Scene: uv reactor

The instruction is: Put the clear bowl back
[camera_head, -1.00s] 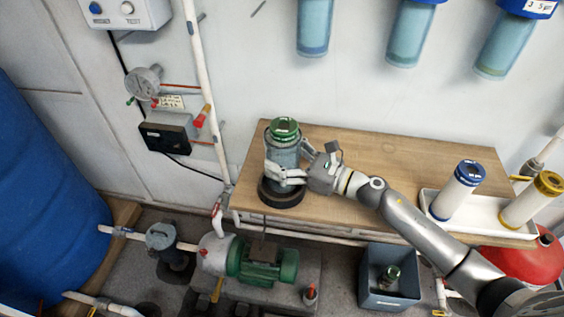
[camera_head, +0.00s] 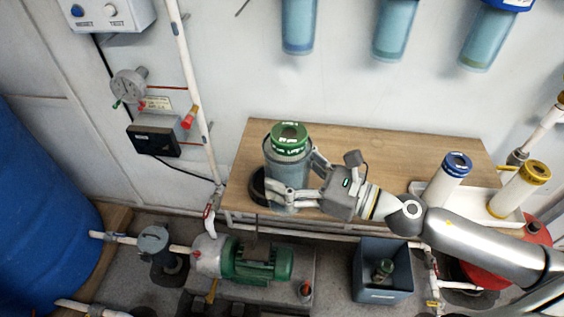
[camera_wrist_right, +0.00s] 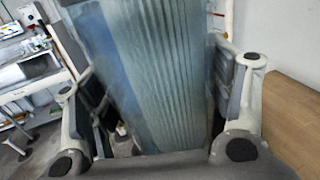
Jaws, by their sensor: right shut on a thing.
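The clear bowl (camera_head: 287,172) is a tall bluish see-through cup in the head view. A green-capped cartridge (camera_head: 289,137) stands up inside it, its cap above the rim. My right gripper (camera_head: 294,179) is shut around the bowl's side from the right and holds it roughly upright, nearer the camera than before. The bowl's ribbed blue wall (camera_wrist_right: 150,70) fills the middle of the right wrist view between the two fingers. A black ring (camera_head: 257,187) lies on the wooden bench, partly hidden behind the bowl. My left gripper is not in view.
The wooden bench (camera_head: 370,165) is mostly clear. A white tray (camera_head: 480,205) at its right holds a blue-capped cartridge (camera_head: 450,180) and a yellow-capped one (camera_head: 519,189). Blue housings (camera_head: 395,28) hang on the wall above. A grey bin (camera_head: 383,270) stands on the floor below.

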